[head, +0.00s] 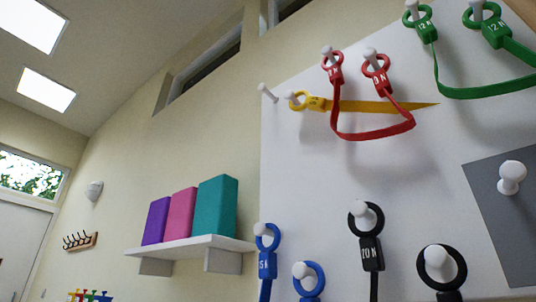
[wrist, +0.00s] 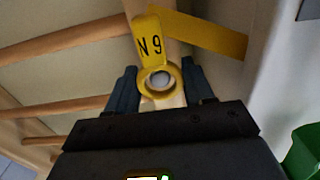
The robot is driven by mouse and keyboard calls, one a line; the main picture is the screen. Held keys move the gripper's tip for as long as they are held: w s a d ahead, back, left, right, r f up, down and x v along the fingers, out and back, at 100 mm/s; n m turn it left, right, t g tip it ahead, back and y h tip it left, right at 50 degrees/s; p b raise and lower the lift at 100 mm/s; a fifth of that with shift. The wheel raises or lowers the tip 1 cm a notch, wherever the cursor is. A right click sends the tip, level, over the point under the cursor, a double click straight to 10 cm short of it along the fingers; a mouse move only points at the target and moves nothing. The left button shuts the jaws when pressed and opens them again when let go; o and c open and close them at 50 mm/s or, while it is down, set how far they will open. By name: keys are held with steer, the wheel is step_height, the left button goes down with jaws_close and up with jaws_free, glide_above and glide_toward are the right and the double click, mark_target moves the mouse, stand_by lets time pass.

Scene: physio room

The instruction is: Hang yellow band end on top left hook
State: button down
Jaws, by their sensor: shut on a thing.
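A yellow band end (wrist: 149,38) with dark lettering sits between the fingers of my gripper (wrist: 160,87) in the wrist view. My gripper is shut on its ring end. A pale rounded thing shows through the ring; I cannot tell what it is. Yellow strap (wrist: 205,32) runs off to the upper right. In the head view, the top left hook (head: 268,93) is a bare white peg at the board's edge. Another yellow end (head: 306,102) is beside it, its ring at a white peg, with the strap tapering rightward. My gripper does not show there.
The white board (head: 300,190) also carries red (head: 372,134), green (head: 485,90), blue (head: 267,262) and black (head: 371,252) bands on pegs. A shelf (head: 190,246) with coloured blocks is left of it. Wooden bars (wrist: 60,42) and a green thing (wrist: 303,152) flank my gripper.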

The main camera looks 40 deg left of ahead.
steer(key=shift+w+p, duration=0.35)
steer(key=shift+w, duration=0.9)
steer(key=shift+f, duration=0.4)
steer(key=shift+c, duration=0.9)
jaws_free()
